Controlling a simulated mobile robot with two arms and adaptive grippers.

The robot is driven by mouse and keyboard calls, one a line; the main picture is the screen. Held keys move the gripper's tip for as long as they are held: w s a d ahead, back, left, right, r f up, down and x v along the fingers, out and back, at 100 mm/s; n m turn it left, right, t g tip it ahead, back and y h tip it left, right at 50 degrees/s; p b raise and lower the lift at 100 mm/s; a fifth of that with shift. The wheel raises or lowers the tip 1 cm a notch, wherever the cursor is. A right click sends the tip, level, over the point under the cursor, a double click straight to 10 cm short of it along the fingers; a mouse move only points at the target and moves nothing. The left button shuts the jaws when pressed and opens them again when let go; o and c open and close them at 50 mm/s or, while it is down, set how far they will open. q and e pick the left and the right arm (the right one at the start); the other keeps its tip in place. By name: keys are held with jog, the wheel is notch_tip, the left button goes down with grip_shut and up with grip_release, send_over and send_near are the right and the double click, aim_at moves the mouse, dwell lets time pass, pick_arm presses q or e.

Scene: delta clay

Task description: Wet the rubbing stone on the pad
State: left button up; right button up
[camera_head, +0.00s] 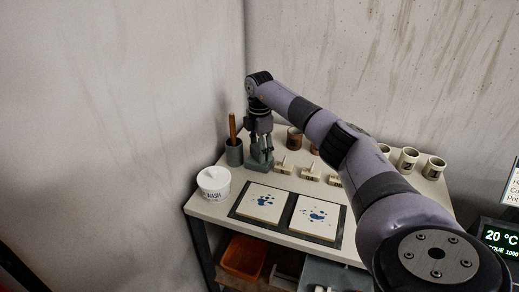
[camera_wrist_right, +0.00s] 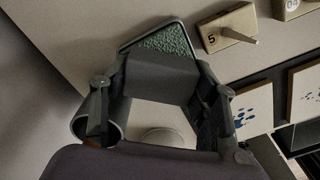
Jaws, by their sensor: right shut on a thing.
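My right gripper (camera_head: 261,146) points down at the back left of the table. In the right wrist view its fingers (camera_wrist_right: 160,82) are shut on a dark grey block, the rubbing stone (camera_wrist_right: 160,80). The pad (camera_wrist_right: 168,42) is green and rough-textured and lies in a grey tray (camera_head: 261,166). The stone is over the pad and hides part of it. I cannot tell whether they touch. My left gripper is not in view.
A grey cup with a wooden handle (camera_head: 234,153) stands left of the tray, and a white tub (camera_head: 213,183) in front. Several numbered blocks (camera_head: 310,173) stand to the right. Two blue-spotted tiles (camera_head: 262,203) (camera_head: 316,217) lie nearer. Cups (camera_head: 407,160) stand at the right.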

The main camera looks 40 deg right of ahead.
dwell(0.6)
jog(key=shift+f, duration=0.45)
dwell(0.4)
dwell(1.9)
jog(key=shift+p, duration=0.4)
notch_tip(320, 180, up, 7)
jog(key=p, duration=0.6)
jog(key=shift+p, duration=0.4)
